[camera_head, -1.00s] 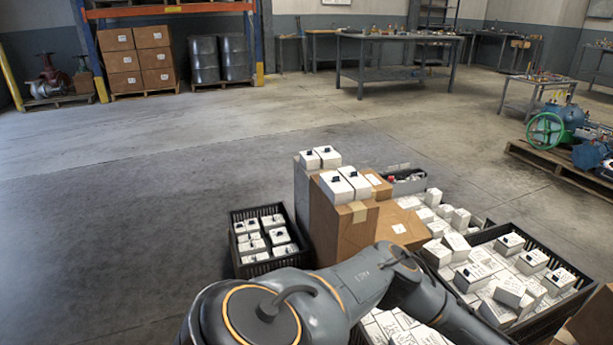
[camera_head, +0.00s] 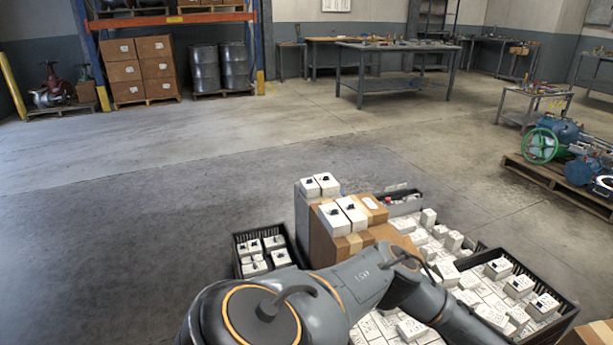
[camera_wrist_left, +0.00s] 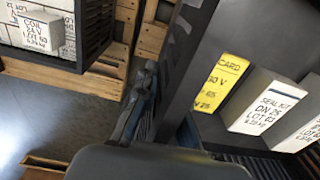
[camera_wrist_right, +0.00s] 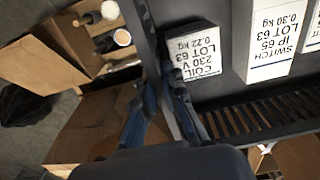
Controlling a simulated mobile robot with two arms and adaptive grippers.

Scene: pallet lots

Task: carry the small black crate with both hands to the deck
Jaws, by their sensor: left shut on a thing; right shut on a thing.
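The held black crate does not show clearly in the head view. In the left wrist view my left gripper (camera_wrist_left: 166,98) is shut on its dark wall (camera_wrist_left: 188,72). Inside lie a yellow card (camera_wrist_left: 220,82) and white boxes, one marked seal kit (camera_wrist_left: 262,102). In the right wrist view my right gripper (camera_wrist_right: 162,92) is shut on a wall of a black crate (camera_wrist_right: 265,112). White coil (camera_wrist_right: 193,52) and switch (camera_wrist_right: 282,38) boxes stand inside. In the head view my arm covers the foreground and neither gripper shows.
A black crate of white boxes (camera_head: 240,268) stands on the floor at left. Cartons (camera_head: 325,245) and a large black crate (camera_head: 562,322) are in front. Wooden pallet slats (camera_wrist_left: 105,85) show below in the left wrist view. Floor beyond and to the left is clear.

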